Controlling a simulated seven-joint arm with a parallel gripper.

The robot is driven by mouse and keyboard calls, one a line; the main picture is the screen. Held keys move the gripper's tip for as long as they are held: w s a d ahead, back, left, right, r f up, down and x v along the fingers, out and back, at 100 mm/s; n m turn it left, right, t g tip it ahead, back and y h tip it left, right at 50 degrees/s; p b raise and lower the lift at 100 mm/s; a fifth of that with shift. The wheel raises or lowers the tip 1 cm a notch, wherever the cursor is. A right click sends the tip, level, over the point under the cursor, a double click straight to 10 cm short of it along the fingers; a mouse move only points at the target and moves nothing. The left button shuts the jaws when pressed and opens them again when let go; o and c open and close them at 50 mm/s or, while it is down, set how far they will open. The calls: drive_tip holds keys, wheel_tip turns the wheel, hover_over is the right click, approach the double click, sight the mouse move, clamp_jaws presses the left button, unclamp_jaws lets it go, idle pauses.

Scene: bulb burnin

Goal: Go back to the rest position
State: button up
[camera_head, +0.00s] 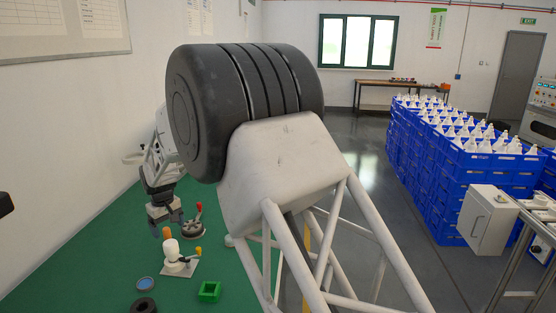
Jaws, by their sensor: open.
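My gripper (166,224) hangs at the left over the green table (105,250), its fingers pointing down, apart and empty. Below it stands a white piece with an orange tip (171,250), on a small plate with a yellow-tipped lever (198,252). The gripper appears above and slightly left of that piece, and I see no contact. My own large arm links fill the middle of the view and hide part of the table and floor behind them.
A dark round fixture with a red handle (194,226) stands close right of my gripper. A green open box (209,291), a blue round dish (145,284) and a black ring (143,306) lie nearer. Stacked blue crates (440,195) and a white cabinet (484,216) stand right.

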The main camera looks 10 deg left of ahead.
drive_tip(key=s+d+r+m, duration=0.1)
drive_tip(key=d+r, duration=0.5)
drive_tip(key=d, duration=0.4)
drive_tip(key=s+d+r+m, duration=0.15)
drive_tip(key=d+r, duration=0.35)
drive_tip(key=d, duration=0.5)
drive_tip(key=s+d+r+m+t, duration=0.15)
drive_tip(key=s+d+r, duration=0.25)
drive_tip(key=d, duration=0.6)
drive_tip(key=s+d+r+m, duration=0.2)
drive_tip(key=s+d+r, duration=0.15)
drive_tip(key=d, duration=0.55)
drive_tip(key=s+d+r+m, duration=0.1)
drive_tip(key=s+d+m, duration=0.1)
drive_tip(key=s+d, duration=1.25)
drive_tip(key=s+d+f+m, duration=0.1)
drive_tip(key=s+d+f, duration=0.1)
drive_tip(key=s+d, duration=0.2)
drive_tip(key=s+d+f+m+t, duration=0.1)
drive_tip(key=s+d, duration=0.4)
drive_tip(key=s, duration=0.6)
drive_tip(key=shift+s+f+m, duration=0.3)
drive_tip(key=shift+f+m, duration=0.15)
drive_tip(key=shift+m, duration=0.25)
